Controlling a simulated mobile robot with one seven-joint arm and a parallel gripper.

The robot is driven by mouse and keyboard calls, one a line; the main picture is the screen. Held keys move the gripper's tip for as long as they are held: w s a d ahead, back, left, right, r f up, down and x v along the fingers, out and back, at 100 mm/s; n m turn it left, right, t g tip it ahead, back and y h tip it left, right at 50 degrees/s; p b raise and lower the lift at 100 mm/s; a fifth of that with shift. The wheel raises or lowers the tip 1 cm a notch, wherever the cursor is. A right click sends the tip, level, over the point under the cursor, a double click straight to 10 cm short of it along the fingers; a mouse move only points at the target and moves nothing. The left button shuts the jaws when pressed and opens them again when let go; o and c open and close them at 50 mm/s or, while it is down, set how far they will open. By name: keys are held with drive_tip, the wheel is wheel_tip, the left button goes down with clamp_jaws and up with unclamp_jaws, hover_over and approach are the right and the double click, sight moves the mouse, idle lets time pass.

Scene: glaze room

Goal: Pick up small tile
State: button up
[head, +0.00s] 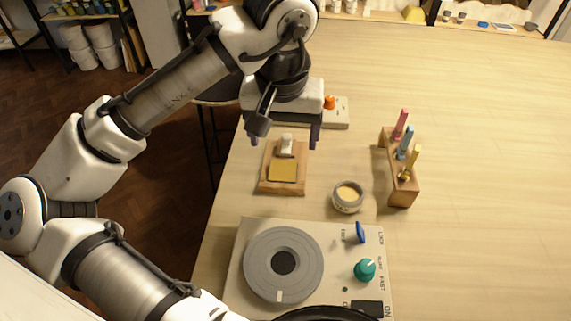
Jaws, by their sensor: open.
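A small flat yellow-tan square, which looks like the small tile (283,171), lies on the near part of a wooden board (263,187) near the left edge of the table. I see nothing held between the fingers.
A round bowl with pale yellow contents (348,197) stands right of the board. A wooden rack (403,191) holds pink, blue and yellow upright tools. A turntable unit with knobs (330,241) is in front. A pale box with an orange knob (338,118) is behind. The right side is clear.

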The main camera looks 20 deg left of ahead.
hover_over(283, 171)
drive_tip(key=s, duration=0.2)
drive_tip(key=f, duration=0.3)
drive_tip(key=d+f, duration=0.1)
drive_tip(key=f, duration=0.1)
drive_tip(key=shift+w+f, duration=0.2)
drive_tip(key=shift+f, duration=0.15)
drive_tip(key=shift+w+a+f+p, duration=0.15)
drive_tip(key=shift+w+f+p, duration=0.1)
drive_tip(key=shift+f, duration=0.6)
drive_tip(key=shift+w+a+f+p, duration=0.15)
drive_tip(key=shift+w+f+p, duration=0.05)
drive_tip(key=shift+f, duration=0.6)
drive_tip(key=shift+w+a+f+p, duration=0.15)
drive_tip(key=shift+w+f+p, duration=0.1)
drive_tip(key=shift+f, duration=0.6)
drive_tip(key=c, duration=1.1)
drive_tip(key=shift+r, duration=0.1)
wheel_tip(283, 171, up, 20)
drive_tip(key=b, duration=0.1)
